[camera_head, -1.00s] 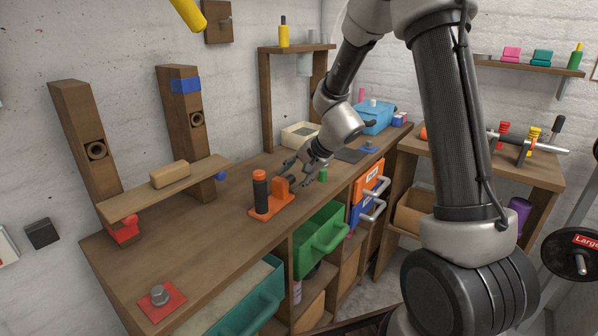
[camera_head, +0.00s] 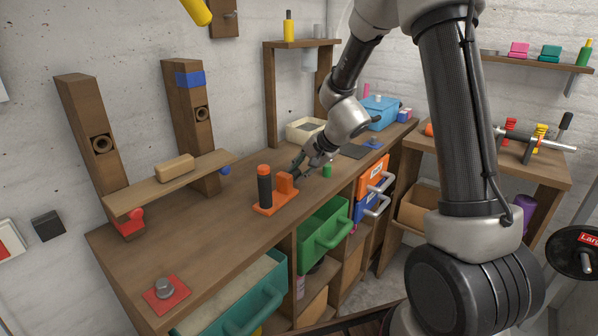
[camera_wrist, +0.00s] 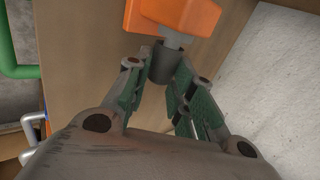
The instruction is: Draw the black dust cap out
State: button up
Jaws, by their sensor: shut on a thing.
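An orange fixture (camera_head: 267,211) stands on the workbench, with an upright black cylinder (camera_head: 264,188) topped in orange and a short orange block (camera_head: 285,183) beside it. In the wrist view the orange block (camera_wrist: 172,14) has a grey stub (camera_wrist: 172,38) pointing toward me. The black dust cap (camera_wrist: 164,66) is at the stub's near end; I cannot tell how far it sits over it. My gripper (camera_wrist: 162,78) is shut on the cap, with a green-padded finger on each side. In the head view my gripper (camera_head: 299,170) is at the block's right side, and the cap is hard to make out.
A small green cylinder (camera_head: 327,171) stands just right of my gripper. Open green (camera_head: 325,228) and teal (camera_head: 245,305) drawers stick out below the bench front. A wooden shelf (camera_head: 150,190) is at left. The bench's front left is mostly clear, apart from a red plate (camera_head: 158,300).

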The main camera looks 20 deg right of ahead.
jog(key=shift+w+d, duration=0.85)
jog(key=shift+d, duration=0.15)
jog(key=shift+w+d, duration=0.8)
jog(key=shift+d, duration=0.2)
notch_tip(320, 180, up, 8)
dwell(0.6)
jog(key=shift+f, duration=0.1)
dwell(0.4)
